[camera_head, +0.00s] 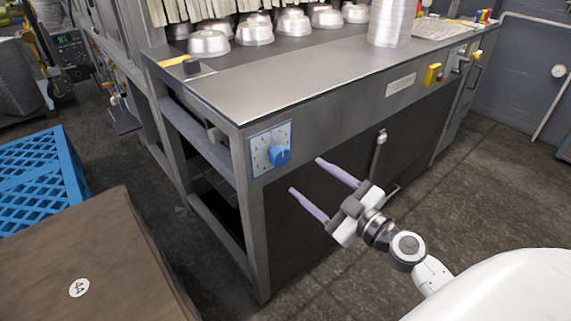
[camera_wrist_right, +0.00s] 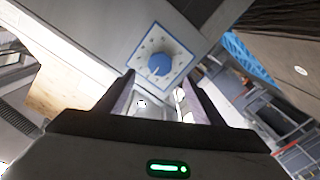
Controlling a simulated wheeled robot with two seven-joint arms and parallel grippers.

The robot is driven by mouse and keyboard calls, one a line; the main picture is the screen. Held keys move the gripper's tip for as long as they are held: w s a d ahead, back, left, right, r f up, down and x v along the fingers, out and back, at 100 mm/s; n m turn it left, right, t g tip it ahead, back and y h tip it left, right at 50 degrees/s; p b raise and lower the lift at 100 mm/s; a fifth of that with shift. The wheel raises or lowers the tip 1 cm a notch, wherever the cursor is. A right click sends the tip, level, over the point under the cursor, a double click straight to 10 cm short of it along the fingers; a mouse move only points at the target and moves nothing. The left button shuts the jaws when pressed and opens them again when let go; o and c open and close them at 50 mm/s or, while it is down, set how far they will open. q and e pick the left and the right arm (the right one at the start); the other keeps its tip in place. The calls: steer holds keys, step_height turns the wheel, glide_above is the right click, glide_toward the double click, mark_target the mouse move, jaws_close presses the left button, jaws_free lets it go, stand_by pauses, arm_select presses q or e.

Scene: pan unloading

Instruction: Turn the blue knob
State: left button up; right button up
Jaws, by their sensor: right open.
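The blue knob (camera_head: 280,155) sits on a white and blue dial plate (camera_head: 262,143) at the left end of the machine's front face. My right gripper (camera_head: 306,176) is open and empty, its two long pale fingers pointing toward the knob from the lower right, apart from it. In the right wrist view the knob (camera_wrist_right: 159,65) shows just above and beyond the fingertips, on its plate (camera_wrist_right: 172,42), which looks tilted. The open fingers (camera_wrist_right: 158,82) frame the space below the knob. My left gripper is not in view.
The metal table (camera_head: 290,75) carries several round pans (camera_head: 254,32) and a tall stack (camera_head: 391,22). A yellow switch (camera_head: 432,74) is farther right on the front. A brown box (camera_head: 95,255) and blue crate (camera_head: 38,170) stand at left. The floor before the machine is open.

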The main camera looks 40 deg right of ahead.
mark_target(283, 159)
steer(key=w+p, duration=0.1)
steer(key=w, duration=0.2)
steer(key=w+p, duration=0.1)
steer(key=w, duration=0.2)
steer(key=w+p, duration=0.1)
steer(key=w, duration=0.2)
steer(key=shift+a+r, duration=0.1)
steer(key=shift+a, duration=0.25)
steer(key=shift+w, duration=0.5)
steer(key=c, duration=1)
